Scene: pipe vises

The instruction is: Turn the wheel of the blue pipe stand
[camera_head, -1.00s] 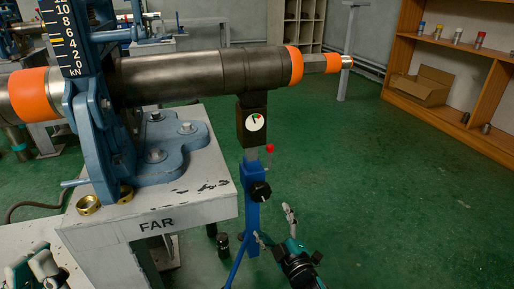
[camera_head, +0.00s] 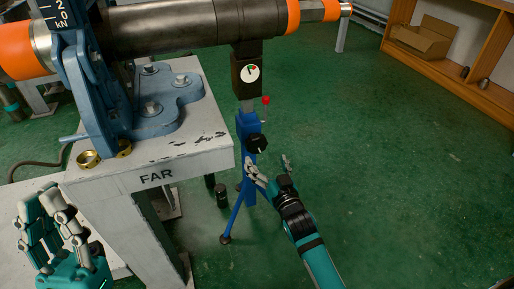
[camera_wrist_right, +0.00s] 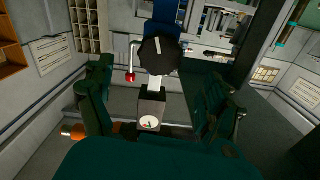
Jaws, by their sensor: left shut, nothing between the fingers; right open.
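The blue pipe stand (camera_head: 249,165) stands on the floor at the end of the white bench and supports the pipe (camera_head: 165,25). Its wheel is a black knob (camera_head: 256,144) on the post, below a round dial (camera_head: 250,72) and a red-tipped lever (camera_head: 266,101). In the right wrist view the black knob (camera_wrist_right: 159,55) shows ahead, past and between the fingers. My right gripper (camera_head: 268,165) is open and empty, just below the knob in the head view; I see no contact. My left gripper (camera_head: 48,204) is shut and empty at the lower left, away from the stand.
The white bench marked FAR (camera_head: 150,200) carries the blue vise (camera_head: 145,110) and brass rings (camera_head: 88,159), close left of the stand. A wooden shelf (camera_head: 470,80) is at the far right. The green floor between is clear.

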